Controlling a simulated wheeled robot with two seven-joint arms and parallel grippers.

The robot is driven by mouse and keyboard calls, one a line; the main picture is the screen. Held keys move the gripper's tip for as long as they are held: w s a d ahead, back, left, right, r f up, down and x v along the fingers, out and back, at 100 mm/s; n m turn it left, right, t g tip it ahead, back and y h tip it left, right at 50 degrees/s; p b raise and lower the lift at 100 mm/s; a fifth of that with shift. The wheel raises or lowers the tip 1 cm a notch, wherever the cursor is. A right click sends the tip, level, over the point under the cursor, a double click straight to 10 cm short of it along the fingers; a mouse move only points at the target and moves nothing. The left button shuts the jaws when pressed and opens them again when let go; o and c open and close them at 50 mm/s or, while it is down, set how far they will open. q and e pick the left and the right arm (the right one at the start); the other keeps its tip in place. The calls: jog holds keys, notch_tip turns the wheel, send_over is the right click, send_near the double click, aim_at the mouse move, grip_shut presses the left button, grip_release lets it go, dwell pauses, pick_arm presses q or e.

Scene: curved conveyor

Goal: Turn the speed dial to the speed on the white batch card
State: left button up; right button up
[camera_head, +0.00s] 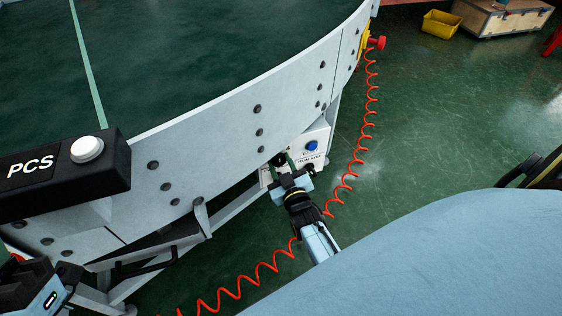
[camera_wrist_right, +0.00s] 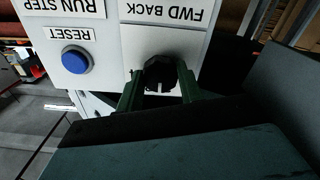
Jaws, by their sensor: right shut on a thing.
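My right gripper (camera_head: 287,170) is at the white control box (camera_head: 316,134) on the conveyor's outer side. In the right wrist view its green fingers (camera_wrist_right: 160,98) are shut on a black round knob (camera_wrist_right: 159,73), one finger on each side. The upside-down label by the knob reads FWD BACK (camera_wrist_right: 168,19); no speed scale is legible. A blue button (camera_wrist_right: 75,60) marked RESET is beside it, and also shows in the head view (camera_head: 312,146). I cannot make out a white batch card. My left gripper (camera_head: 36,284) is partly in view at the lower left; its jaws are unclear.
A curved conveyor (camera_head: 240,105) fills the upper left. A black PCS box (camera_head: 60,178) with a white button stands at the left. A red coiled cable (camera_head: 350,172) hangs close to my right arm. A yellow bin (camera_head: 441,23) is far back; the green floor at right is open.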

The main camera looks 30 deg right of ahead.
jog(key=m+p, duration=0.1)
jog(key=m, duration=0.1)
jog(key=shift+m, duration=0.3)
pick_arm(q)
jog(key=shift+w+d+f+g+y, duration=0.15)
jog(key=shift+w+f+g+y, duration=0.1)
jog(key=shift+w+g, duration=0.4)
jog(key=shift+w+d+f+g+y, duration=0.15)
jog(key=shift+w+f+g, duration=0.05)
jog(key=shift+w+g, duration=0.4)
pick_arm(e)
jog(key=shift+m, duration=1.1)
jog(key=o, duration=1)
